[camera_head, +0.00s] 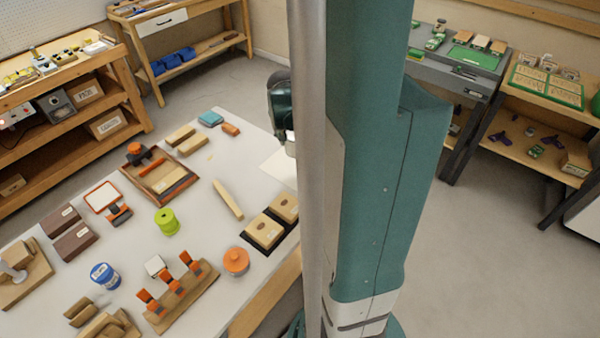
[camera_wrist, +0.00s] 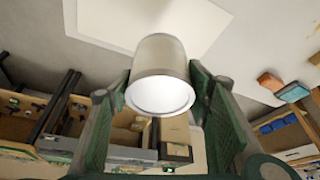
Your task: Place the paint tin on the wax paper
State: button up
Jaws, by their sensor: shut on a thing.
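The paint tin (camera_wrist: 160,72) is a plain pale metal cylinder with a bright white round end. My gripper (camera_wrist: 160,84) is shut on it, with one green finger on each side. In the wrist view the tin overlaps the edge of a white sheet, the wax paper (camera_wrist: 120,18); I cannot tell whether they touch. In the head view the wax paper (camera_head: 277,168) lies at the bench's right edge, partly hidden behind my arm and column. A small pale part of the tin (camera_head: 290,145) shows just above it, under my dark gripper.
Near the paper are a teal block (camera_head: 210,118), an orange block (camera_head: 231,129), a wooden stick (camera_head: 228,199) and a dark tray with tan blocks (camera_head: 264,231). A wooden tray (camera_head: 158,178), a green spool (camera_head: 167,222) and a blue tin (camera_head: 105,276) stand farther left.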

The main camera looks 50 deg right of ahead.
aim_at(293, 145)
dwell(0.3)
jog(key=shift+f+b, duration=0.7)
jog(key=shift+f, duration=2.25)
jog(key=shift+f+b, duration=0.5)
jog(key=shift+f, duration=1.6)
jog(key=shift+f, duration=0.15)
jog(key=o, duration=1.1)
jog(key=shift+r, duration=0.2)
jog(key=shift+p+v, duration=1.3)
jog(key=shift+v, duration=4.7)
